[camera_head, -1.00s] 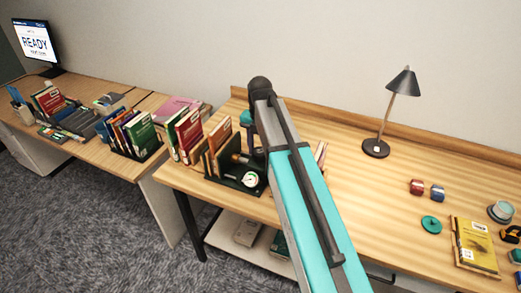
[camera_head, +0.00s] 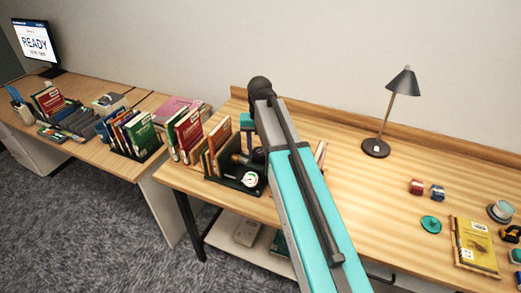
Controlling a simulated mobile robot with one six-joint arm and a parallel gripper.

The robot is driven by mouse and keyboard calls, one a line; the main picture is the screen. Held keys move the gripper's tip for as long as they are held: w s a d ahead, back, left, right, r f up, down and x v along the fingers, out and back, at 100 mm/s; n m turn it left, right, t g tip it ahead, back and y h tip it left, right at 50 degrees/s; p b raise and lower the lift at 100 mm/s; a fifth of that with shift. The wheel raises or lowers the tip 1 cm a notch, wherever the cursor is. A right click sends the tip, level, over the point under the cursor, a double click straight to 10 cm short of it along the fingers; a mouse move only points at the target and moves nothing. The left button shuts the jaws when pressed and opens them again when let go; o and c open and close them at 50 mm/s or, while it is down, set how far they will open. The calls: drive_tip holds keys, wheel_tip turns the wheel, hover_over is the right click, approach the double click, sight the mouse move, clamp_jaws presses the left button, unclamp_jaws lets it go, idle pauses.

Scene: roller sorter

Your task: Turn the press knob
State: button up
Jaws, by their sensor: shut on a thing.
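The press (camera_head: 226,178) is a dark green frame near the left end of the wooden table, with books standing in it and a round white gauge (camera_head: 250,180) on its front. A dark knob (camera_head: 240,158) shows at its right side, partly hidden. My arm reaches over from the lower right and bends down behind its own link. My gripper (camera_head: 250,142) points down at the knob and is shut on it. Its fingertips are small and mostly hidden, so the exact contact is hard to see.
Upright books (camera_head: 187,134) stand left of the press. A black lamp (camera_head: 376,148) stands at the back. A yellow book (camera_head: 473,246), a teal disc (camera_head: 431,224) and small spools (camera_head: 416,187) lie at the right.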

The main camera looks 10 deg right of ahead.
sight(260, 151)
drive_tip(key=shift+s+f, duration=0.1)
drive_tip(key=o, duration=1.1)
drive_tip(key=shift+c, duration=0.2)
drive_tip(key=shift+r, duration=0.25)
drive_tip(key=shift+r+b, duration=0.35)
drive_tip(key=shift+r, duration=0.5)
wheel_tip(260, 151, up, 12)
drive_tip(key=b, duration=0.3)
drive_tip(key=shift+f, duration=0.15)
